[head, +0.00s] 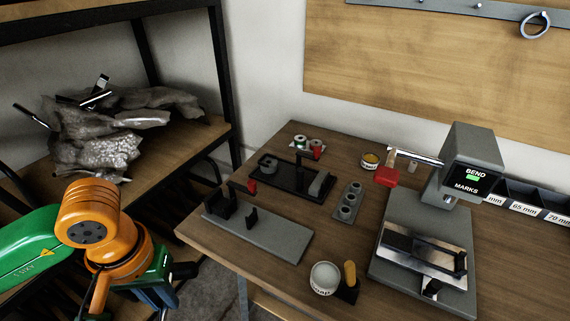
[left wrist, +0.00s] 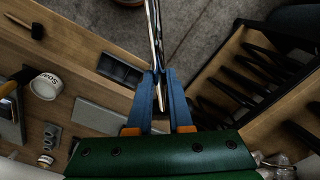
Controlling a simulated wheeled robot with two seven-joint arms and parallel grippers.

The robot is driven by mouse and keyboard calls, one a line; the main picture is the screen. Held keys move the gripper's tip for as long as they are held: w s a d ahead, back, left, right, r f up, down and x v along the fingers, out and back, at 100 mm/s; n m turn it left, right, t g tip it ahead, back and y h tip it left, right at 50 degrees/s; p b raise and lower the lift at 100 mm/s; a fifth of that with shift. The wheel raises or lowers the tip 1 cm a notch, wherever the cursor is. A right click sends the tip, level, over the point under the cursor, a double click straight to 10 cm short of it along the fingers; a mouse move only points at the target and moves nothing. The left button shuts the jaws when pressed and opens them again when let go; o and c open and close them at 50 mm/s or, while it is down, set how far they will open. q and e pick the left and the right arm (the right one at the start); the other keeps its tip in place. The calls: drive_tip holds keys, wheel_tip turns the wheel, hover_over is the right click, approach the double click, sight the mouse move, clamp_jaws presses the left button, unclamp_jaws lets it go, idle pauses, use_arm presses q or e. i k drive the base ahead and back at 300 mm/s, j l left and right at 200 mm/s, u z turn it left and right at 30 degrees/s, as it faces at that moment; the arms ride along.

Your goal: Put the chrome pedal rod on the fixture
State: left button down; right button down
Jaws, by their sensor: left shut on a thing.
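The chrome pedal rod (left wrist: 153,35) is between the blue fingers of my left gripper (left wrist: 161,85) in the left wrist view. It extends up past the fingertips to the top edge. In the head view my left gripper (head: 165,285) is low at the left, over the gap between shelf and bench; I cannot make out the rod there. The likely fixture, a grey plate with black upright holders (head: 265,240), lies on the bench's near left part, right of and apart from my gripper. My right gripper is not in view.
The wooden bench (head: 335,225) carries a black tray (head: 290,185), a grey holder (head: 347,203), a white round tub (head: 325,278) and a bending machine (head: 400,220) with a red-knobbed lever. A shelf (head: 150,160) with plastic-wrapped parts (head: 105,125) stands at left.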

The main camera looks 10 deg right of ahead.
sight(293, 170)
drive_tip(key=i+j+z, duration=0.1)
drive_tip(key=z, duration=0.35)
drive_tip(key=i+j+z, duration=0.2)
drive_tip(key=z, duration=0.2)
drive_tip(key=i+j+z, duration=0.25)
drive_tip(key=z, duration=0.2)
drive_tip(key=i+j+z, duration=0.1)
drive_tip(key=j+z, duration=0.15)
drive_tip(key=z, duration=0.15)
